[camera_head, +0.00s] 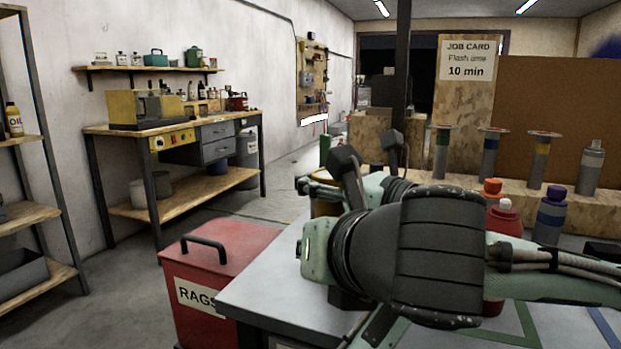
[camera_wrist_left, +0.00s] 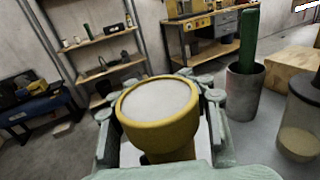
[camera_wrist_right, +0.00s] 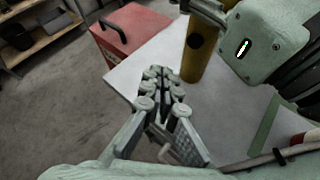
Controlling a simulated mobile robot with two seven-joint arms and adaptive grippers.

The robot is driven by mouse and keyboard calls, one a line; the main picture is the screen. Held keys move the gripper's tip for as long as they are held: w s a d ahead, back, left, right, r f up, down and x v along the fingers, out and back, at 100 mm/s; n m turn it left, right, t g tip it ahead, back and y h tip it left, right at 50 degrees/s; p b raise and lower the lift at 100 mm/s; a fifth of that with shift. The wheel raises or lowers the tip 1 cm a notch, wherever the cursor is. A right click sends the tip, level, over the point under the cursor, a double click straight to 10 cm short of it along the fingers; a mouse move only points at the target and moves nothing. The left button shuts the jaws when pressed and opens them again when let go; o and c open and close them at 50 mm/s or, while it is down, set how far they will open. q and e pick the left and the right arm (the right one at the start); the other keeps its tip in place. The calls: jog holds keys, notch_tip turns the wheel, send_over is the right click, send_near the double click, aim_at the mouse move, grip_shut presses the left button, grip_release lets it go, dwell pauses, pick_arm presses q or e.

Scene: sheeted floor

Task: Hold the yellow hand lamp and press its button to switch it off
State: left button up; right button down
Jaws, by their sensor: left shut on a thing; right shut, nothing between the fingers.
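The yellow hand lamp (camera_wrist_left: 160,133) stands between the fingers of my left gripper (camera_wrist_left: 160,101), its round pale lens facing up; I cannot tell whether it is lit. In the head view my left gripper (camera_head: 314,184) is partly behind my arm, which hides most of the lamp (camera_head: 324,208). In the right wrist view the lamp (camera_wrist_right: 193,62) is an upright yellow cylinder with a dark round spot, perhaps the button (camera_wrist_right: 196,41). My right gripper (camera_wrist_right: 160,74) is shut and empty, its tips apart from the lamp, to its lower left in the picture.
A red rag bin (camera_head: 221,262) stands beside the grey table (camera_head: 262,291). Bottles, including one with a purple cap (camera_head: 551,216), stand on the table at the right. A workbench (camera_head: 170,128) is against the left wall. Floor left of the bin is clear.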

jog(key=shift+s+a, duration=0.2)
jog(key=shift+s, duration=0.55)
pick_arm(q)
jog(key=o, duration=1.6)
